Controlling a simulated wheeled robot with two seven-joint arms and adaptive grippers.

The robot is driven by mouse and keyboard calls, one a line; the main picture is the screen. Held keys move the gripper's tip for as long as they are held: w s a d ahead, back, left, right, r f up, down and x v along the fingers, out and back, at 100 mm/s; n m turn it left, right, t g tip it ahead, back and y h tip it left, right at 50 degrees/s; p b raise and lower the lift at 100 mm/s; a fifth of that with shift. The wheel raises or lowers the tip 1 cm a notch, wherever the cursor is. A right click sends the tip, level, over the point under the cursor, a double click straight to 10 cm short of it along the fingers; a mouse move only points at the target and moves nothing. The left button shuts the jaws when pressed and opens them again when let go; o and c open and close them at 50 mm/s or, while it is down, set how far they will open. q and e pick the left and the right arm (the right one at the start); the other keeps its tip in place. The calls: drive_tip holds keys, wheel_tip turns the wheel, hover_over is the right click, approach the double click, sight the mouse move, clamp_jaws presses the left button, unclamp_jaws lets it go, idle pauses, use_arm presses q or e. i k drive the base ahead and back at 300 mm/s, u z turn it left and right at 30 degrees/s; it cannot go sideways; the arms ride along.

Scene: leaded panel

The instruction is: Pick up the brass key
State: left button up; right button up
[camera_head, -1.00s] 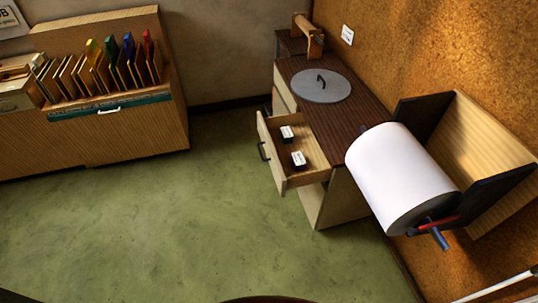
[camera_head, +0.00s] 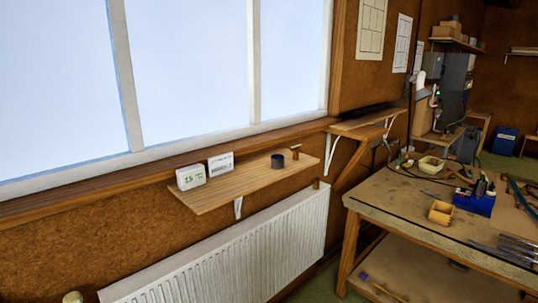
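I cannot make out a brass key in the head view. A small brown item (camera_head: 295,149) is at the back right of the wall shelf (camera_head: 235,186), too small to identify. Neither of my grippers is in view.
The shelf under the window holds a white display (camera_head: 190,176), a white card (camera_head: 221,163) and a dark cup (camera_head: 278,161). A white radiator (camera_head: 230,255) is below. A workbench (camera_head: 400,205) at the right carries a blue holder (camera_head: 474,201), a small wooden box (camera_head: 441,213) and tools.

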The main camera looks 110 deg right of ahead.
sight(295, 149)
drive_tip(key=z, duration=3.85)
